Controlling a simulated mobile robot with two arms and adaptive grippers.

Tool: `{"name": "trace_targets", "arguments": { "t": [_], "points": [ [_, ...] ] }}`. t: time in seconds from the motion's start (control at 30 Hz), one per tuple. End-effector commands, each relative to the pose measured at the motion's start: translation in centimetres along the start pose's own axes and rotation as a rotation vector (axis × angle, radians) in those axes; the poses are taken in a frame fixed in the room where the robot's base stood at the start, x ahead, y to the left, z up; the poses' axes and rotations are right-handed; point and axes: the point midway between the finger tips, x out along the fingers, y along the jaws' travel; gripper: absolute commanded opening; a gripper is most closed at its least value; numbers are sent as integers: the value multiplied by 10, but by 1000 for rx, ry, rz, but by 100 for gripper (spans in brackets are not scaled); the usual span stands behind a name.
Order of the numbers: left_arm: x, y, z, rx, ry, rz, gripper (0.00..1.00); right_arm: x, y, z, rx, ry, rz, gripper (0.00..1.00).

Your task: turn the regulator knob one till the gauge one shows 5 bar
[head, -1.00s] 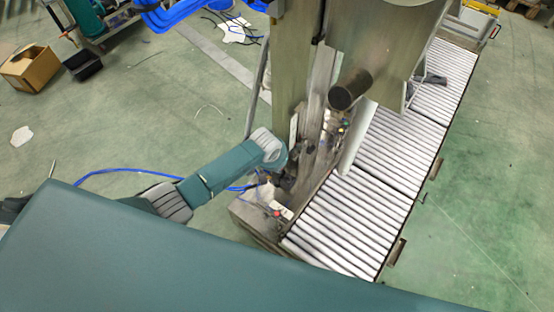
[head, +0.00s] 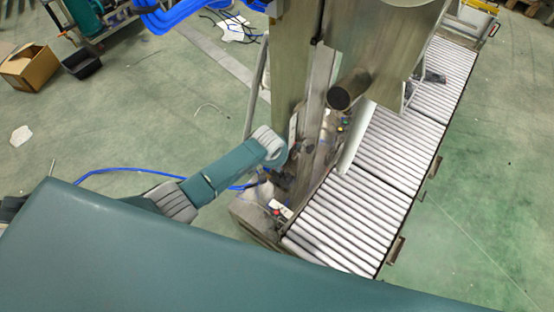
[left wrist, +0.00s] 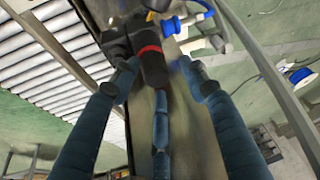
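In the left wrist view a black regulator knob (left wrist: 154,72) with a red ring above it sits on a dark valve body. The left fingertip looks close to the knob; a gap shows on the right side. In the head view my left gripper (head: 287,178) is small and dark beside the steel column, and the knob cannot be made out there. No gauge face can be read in either view. My right gripper is not in view.
A steel machine column (head: 294,75) stands right by the left gripper. A roller conveyor (head: 350,220) runs along its right side. Blue and white fittings (left wrist: 185,25) sit beside the regulator. A blue hose (head: 125,170) and a cardboard box (head: 30,68) lie on the green floor.

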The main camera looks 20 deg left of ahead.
Motion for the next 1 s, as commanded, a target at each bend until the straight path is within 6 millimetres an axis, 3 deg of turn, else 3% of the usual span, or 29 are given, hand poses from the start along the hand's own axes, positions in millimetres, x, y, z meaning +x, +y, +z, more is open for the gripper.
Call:
{"name": "trace_targets", "arguments": {
  "t": [0.57, 0.77, 1.0],
  "points": [
    [4, -1, 6, 62, -6, 25, 44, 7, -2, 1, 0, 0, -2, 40],
    [8, -3, 6, 263, 4, 107, 44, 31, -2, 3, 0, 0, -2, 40],
    [10, -4, 6, 539, 14, 224, 44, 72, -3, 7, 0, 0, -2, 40]
  ]
}}
